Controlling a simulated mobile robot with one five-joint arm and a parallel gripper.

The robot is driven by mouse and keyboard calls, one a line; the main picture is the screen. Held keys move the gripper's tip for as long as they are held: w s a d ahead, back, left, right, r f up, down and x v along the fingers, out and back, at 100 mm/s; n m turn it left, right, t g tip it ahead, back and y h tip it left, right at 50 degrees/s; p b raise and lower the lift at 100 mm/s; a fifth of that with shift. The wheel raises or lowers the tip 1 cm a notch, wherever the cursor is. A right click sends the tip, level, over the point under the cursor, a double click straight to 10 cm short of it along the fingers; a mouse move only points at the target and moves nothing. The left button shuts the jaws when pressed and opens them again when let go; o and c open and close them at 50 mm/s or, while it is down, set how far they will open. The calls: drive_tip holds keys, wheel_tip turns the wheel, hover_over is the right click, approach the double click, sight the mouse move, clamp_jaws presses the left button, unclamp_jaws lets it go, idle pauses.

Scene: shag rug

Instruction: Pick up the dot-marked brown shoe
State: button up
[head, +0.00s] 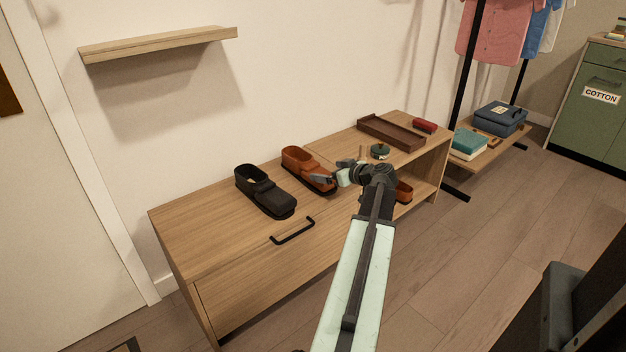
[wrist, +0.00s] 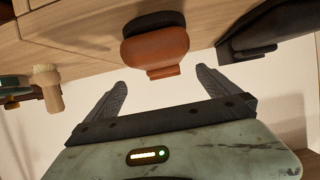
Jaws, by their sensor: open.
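A brown shoe (head: 298,160) with an open top stands on the wooden bench, right of a black shoe (head: 262,190). My gripper (head: 332,171) is open at the brown shoe's front right end and partly covers it. In the wrist view the brown shoe (wrist: 155,50) lies just beyond the gap between my open fingers (wrist: 161,80), with nothing held. The black shoe (wrist: 270,30) is to its right there. Another brown item (head: 404,191), perhaps a shoe, sits on the bench's lower shelf, partly hidden by my arm. I cannot make out a dot on either.
The wooden bench (head: 190,225) has a black handle (head: 293,231) on its front. A green round tin (head: 380,151), a brown tray (head: 385,131) and a red item (head: 424,126) are at its right. A wall shelf (head: 160,44) hangs above. Bench top left of the black shoe is clear.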

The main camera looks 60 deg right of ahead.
sight(315, 170)
drive_tip(key=b+x, duration=0.2)
drive_tip(key=x, duration=0.4)
drive_tip(key=shift+w+f, duration=0.35)
drive_tip(key=shift+a, duration=0.1)
drive_tip(key=c, duration=1.7)
drive_tip(key=shift+c, duration=0.2)
drive_tip(key=shift+r, duration=0.15)
